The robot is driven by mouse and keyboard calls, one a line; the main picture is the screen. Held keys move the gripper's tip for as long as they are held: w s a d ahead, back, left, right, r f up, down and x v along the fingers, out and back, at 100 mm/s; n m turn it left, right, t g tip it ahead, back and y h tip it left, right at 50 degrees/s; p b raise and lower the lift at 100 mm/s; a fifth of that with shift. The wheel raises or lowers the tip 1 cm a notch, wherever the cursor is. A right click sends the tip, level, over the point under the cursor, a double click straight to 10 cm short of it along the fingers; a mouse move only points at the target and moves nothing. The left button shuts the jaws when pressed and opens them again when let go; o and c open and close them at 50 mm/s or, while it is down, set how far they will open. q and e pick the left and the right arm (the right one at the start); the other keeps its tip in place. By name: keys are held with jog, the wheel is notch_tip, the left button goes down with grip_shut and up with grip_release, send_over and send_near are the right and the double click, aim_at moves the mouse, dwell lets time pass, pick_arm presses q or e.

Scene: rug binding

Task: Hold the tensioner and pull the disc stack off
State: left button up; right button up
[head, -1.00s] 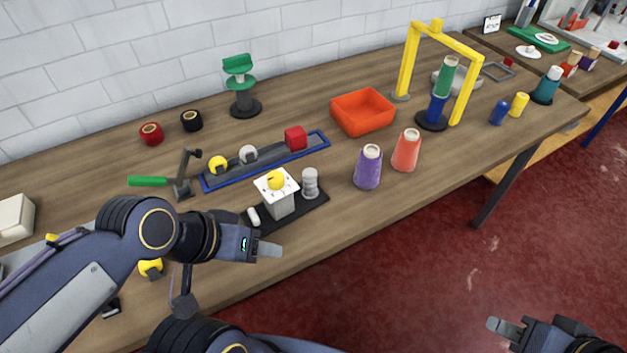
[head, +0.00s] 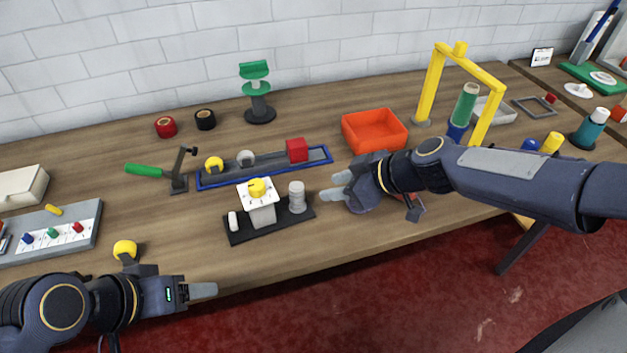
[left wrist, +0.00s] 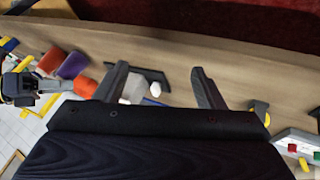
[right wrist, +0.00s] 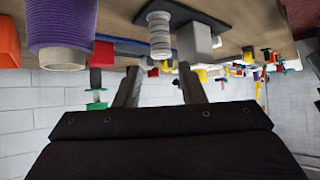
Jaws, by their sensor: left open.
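The tensioner (head: 262,213) is a pale block with a white top plate and yellow knob, standing on a black base (head: 240,236). The disc stack (head: 297,197), several pale grey discs, stands upright at the base's right end; it also shows in the right wrist view (right wrist: 160,38). My right gripper (head: 337,186) is open and empty, just right of the disc stack and apart from it, fingers pointing at it. My left gripper (head: 212,290) is open and empty, in front of and left of the tensioner by the table's front edge. The tensioner shows partly between its fingers in the left wrist view (left wrist: 134,90).
A blue-edged tray (head: 225,180) with a red cube (head: 297,150) lies behind the tensioner. An orange bin (head: 375,128) is behind my right gripper. A purple cone (right wrist: 62,28) stands near the right gripper.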

pick_arm(q)
jog(key=shift+o, duration=0.7)
jog(key=shift+w+r, duration=0.15)
jog(key=shift+r, duration=0.05)
jog(key=n+g+y, duration=0.3)
jog(key=g+y, duration=0.1)
jog(key=g, duration=0.2)
send_near(267, 205)
jog(key=w+a, duration=0.1)
jog(key=a+f, duration=0.1)
jog(key=w+a, duration=0.1)
jog(key=shift+w+a+f, duration=0.1)
jog(key=shift+w+f, duration=0.2)
jog(key=shift+f, duration=0.05)
jog(key=shift+w+d+f, duration=0.1)
jog(key=shift+w+d, duration=0.05)
jog(key=shift+d, duration=0.05)
jog(key=shift+f, duration=3.8)
